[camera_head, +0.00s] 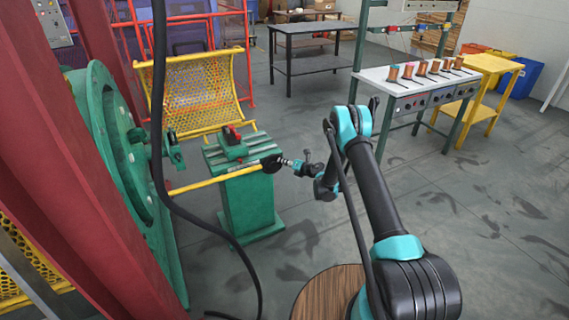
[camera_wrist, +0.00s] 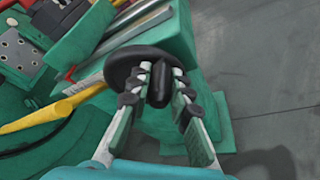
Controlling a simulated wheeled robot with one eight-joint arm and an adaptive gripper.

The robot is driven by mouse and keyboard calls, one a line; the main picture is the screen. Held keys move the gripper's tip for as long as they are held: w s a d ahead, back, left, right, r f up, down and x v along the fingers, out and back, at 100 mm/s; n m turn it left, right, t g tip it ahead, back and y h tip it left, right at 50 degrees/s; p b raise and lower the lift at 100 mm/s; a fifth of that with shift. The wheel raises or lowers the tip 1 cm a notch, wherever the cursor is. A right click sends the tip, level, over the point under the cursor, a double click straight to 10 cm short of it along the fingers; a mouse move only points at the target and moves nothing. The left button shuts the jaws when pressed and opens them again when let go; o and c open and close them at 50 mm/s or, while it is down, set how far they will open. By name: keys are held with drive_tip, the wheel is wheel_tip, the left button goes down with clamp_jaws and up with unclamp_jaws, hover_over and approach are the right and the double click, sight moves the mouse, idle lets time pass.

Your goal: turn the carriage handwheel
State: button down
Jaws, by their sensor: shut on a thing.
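The carriage handwheel (camera_head: 270,164) is a small black disc on the side of the green carriage pedestal (camera_head: 248,205). In the wrist view the handwheel (camera_wrist: 122,66) shows as a dark round disc behind my fingers. A black rounded knob (camera_wrist: 159,88) stands out from it toward the camera. My gripper (camera_head: 284,162) reaches the wheel from the right. In the wrist view my gripper (camera_wrist: 162,76) has one finger on each side of the knob and is shut on it. Part of the wheel is hidden behind the fingers and knob.
A yellow bar (camera_head: 213,181) runs left from the pedestal toward a large green ring (camera_head: 108,150). A black cable (camera_head: 163,170) hangs across the left. A red-handled clamp (camera_head: 233,138) sits on the pedestal. The floor right of the pedestal is clear, before a white spool bench (camera_head: 420,84).

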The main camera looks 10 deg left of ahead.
drive_tip(key=shift+w+d+f+m+y, duration=0.15)
drive_tip(key=shift+d+f+m+y, duration=0.15)
drive_tip(key=shift+f+m, duration=0.3)
drive_tip(key=shift+f+m+y, duration=0.5)
drive_tip(key=shift+m+y, duration=0.1)
drive_tip(key=shift+m, duration=0.6)
drive_tip(key=c, duration=1.4)
unclamp_jaws()
drive_tip(key=shift+r, duration=0.1)
wheel_tip(320, 180, up, 10)
drive_tip(key=shift+f, duration=0.1)
